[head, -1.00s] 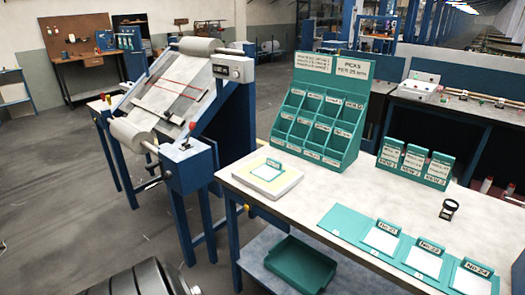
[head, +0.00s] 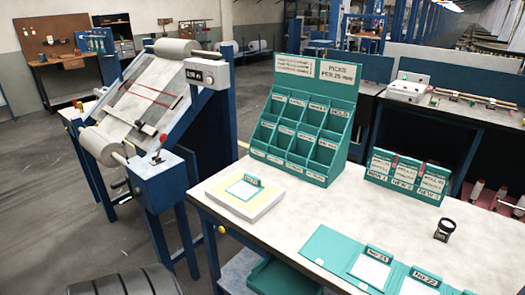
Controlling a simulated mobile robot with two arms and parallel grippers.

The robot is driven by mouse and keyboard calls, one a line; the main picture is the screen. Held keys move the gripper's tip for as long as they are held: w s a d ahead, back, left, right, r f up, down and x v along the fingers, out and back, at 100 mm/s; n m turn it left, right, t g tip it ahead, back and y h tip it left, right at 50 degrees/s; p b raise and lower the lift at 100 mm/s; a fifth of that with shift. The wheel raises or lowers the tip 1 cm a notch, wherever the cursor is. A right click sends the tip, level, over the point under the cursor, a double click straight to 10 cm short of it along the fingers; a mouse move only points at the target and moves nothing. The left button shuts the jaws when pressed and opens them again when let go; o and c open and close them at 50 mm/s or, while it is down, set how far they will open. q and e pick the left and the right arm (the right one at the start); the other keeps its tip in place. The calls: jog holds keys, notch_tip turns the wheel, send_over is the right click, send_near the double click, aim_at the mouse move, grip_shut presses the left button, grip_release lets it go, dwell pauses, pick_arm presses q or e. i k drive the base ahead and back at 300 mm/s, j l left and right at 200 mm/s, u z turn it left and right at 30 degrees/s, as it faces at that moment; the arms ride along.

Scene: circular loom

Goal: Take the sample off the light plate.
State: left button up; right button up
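The light plate (head: 227,207) is a pale slab with a yellowish top, lying at the left end of the white-topped table. The sample (head: 242,190) is a small white square with a green edge and a raised green label tab, lying flat on the plate. Neither of my grippers shows in the head view.
A green pigeonhole rack (head: 308,125) stands behind the plate on the table (head: 300,216). Green card holders (head: 408,178), a small black magnifier (head: 445,229) and green sample folders (head: 345,258) are to the right. A blue-framed inspection stand (head: 160,185) is at left.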

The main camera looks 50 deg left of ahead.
aim_at(247, 188)
jog(key=i+u, duration=0.1)
jog(key=u, duration=0.3)
jog(key=i+u, duration=0.1)
jog(key=u, duration=0.25)
jog(key=i+u, duration=0.15)
jog(key=u, duration=0.25)
jog(key=i+u, duration=0.1)
jog(key=u, duration=0.75)
jog(key=k+l+u, duration=0.1)
jog(key=l+u, duration=0.3)
jog(key=k+l+u, duration=0.15)
jog(key=u, duration=0.25)
jog(key=l, duration=0.1)
